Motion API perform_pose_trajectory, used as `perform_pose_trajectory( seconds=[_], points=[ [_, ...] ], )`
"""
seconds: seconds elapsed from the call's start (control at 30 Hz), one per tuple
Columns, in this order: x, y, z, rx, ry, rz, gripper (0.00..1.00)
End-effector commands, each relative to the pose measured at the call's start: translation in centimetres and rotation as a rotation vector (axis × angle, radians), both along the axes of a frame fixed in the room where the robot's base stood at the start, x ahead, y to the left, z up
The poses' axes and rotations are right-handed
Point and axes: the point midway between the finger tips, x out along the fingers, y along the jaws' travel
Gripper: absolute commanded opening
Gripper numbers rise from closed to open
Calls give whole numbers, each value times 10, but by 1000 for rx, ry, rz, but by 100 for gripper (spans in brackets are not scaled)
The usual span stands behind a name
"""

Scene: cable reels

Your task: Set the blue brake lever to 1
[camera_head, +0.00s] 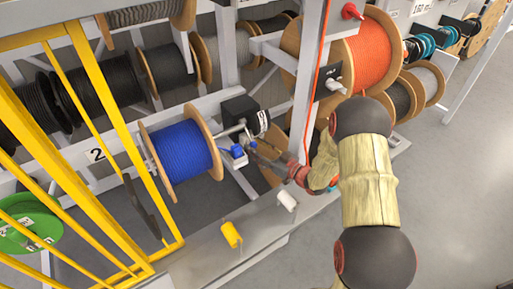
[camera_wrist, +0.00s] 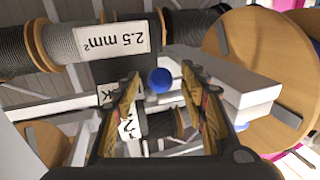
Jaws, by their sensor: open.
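The blue brake lever shows its blue knob (camera_head: 237,151) just right of the blue cable reel (camera_head: 183,152), below a black box (camera_head: 241,112) with a label. In the wrist view the round blue knob (camera_wrist: 160,80) appears between my fingers, seen end-on. My gripper (camera_head: 254,150) is just right of the knob in the head view. In the wrist view my gripper (camera_wrist: 161,73) has its two fingers spread, with a gap around the knob; I cannot tell whether either touches it. The lever's scale marks are not readable.
A yellow knob (camera_head: 231,235) and a white knob (camera_head: 287,201) stand on the grey ledge at the front. An orange reel (camera_head: 372,55) is at upper right. Yellow railing (camera_head: 108,110) stands at left. Open floor (camera_head: 450,190) lies right.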

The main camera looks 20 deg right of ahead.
Motion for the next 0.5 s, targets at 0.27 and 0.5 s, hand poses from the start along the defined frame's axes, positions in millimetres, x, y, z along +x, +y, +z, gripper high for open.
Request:
perform_pose_trajectory(
  seconds=[0.27,0.5],
  points=[
    [0,0,0,0,0,0,32],
    [0,0,0,0,0,0,18]
  ],
)
